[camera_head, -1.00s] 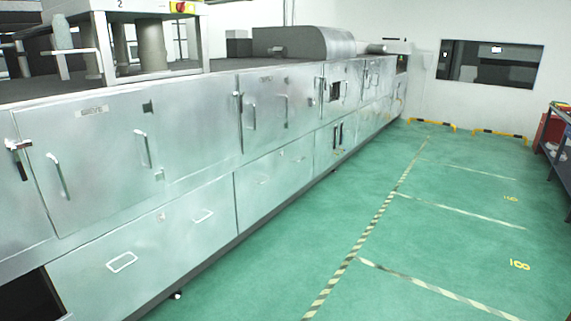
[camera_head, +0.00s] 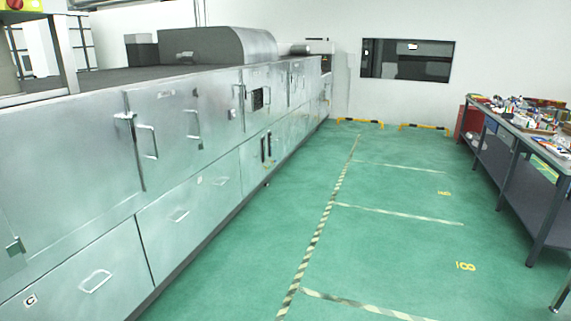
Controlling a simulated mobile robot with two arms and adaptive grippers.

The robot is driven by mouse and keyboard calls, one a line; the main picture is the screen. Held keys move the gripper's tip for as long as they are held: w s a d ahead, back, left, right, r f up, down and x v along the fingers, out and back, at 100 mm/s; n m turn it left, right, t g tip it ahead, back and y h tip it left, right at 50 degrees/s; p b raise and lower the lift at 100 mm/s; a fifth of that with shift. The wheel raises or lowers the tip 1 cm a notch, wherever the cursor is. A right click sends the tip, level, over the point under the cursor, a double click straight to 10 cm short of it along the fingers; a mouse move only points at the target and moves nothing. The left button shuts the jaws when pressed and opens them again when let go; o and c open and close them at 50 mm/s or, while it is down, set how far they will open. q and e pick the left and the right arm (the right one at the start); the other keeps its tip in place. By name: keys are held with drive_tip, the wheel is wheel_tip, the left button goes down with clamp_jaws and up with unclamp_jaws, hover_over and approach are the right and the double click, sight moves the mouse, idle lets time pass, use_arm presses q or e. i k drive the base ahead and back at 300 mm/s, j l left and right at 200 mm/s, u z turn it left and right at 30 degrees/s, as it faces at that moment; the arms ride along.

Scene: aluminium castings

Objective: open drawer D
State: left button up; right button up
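A long row of metal cabinets with lower drawers runs along the left. The nearest drawer (camera_head: 75,270) has a bar handle (camera_head: 95,281) and a small label (camera_head: 30,299) that looks like C. The drawer beyond it (camera_head: 190,200) has a bar handle (camera_head: 179,215) and is shut; I cannot read a letter on it. Further along, a panel (camera_head: 262,152) has two dark upright handles. No label D can be read. Neither of my grippers is in view.
Green floor with striped tape (camera_head: 318,235) lies open to the right of the cabinets. A cluttered workbench (camera_head: 520,130) stands at the right. Yellow-black barriers (camera_head: 360,122) stand by the back wall. Upper doors with handles (camera_head: 148,141) sit above the drawers.

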sight(172, 226)
drive_tip(key=i+l+u, duration=0.1)
drive_tip(key=i+u, duration=0.15)
drive_tip(key=i, duration=2.1)
